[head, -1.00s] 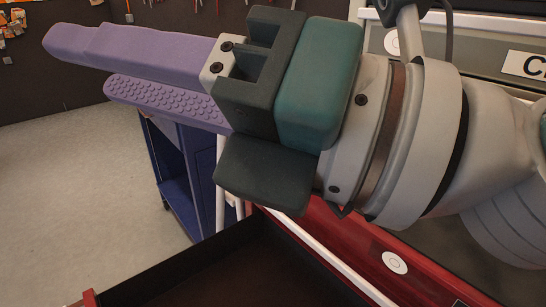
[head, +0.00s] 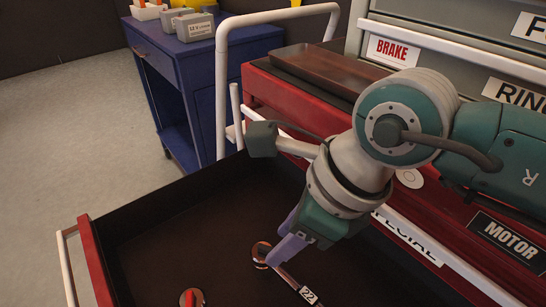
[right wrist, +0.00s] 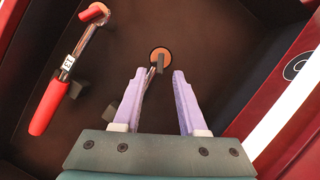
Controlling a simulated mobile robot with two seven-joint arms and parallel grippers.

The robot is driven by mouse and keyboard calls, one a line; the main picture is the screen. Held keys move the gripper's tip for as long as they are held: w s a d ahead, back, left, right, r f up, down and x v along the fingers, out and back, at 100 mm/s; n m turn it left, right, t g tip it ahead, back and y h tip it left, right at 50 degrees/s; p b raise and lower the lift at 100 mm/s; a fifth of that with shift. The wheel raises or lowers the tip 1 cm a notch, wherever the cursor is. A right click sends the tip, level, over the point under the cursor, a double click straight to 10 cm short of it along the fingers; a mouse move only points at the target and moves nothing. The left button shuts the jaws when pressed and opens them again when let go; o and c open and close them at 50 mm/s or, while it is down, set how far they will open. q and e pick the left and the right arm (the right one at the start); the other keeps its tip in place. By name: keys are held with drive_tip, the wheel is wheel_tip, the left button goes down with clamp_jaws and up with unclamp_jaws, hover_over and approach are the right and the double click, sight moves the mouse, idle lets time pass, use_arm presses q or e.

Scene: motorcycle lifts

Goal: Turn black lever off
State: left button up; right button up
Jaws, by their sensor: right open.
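The black lever (right wrist: 160,62) shows in the right wrist view, with a black piece on a copper-rimmed disc on the dark drawer floor. A thin chrome shaft runs from it along the inner side of the left finger; its handle end is hidden. In the head view its disc (head: 261,252) and a shaft with a "22" label (head: 308,296) run toward the bottom edge. My right gripper (head: 283,247) is open, pointing down beside that disc. In the right wrist view its purple fingers (right wrist: 162,78) flank the shaft; contact cannot be told. My left gripper is out of view.
A similar red lever (right wrist: 48,105) lies to the left in the right wrist view; its disc (head: 192,298) shows in the head view. Dark drawer walls with a red front (head: 92,255) surround them. The red cabinet (head: 275,95) stands behind; a blue cart (head: 178,65) is farther left.

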drive_tip(key=shift+x, duration=0.9)
drive_tip(key=shift+c, duration=0.3)
clamp_jaws()
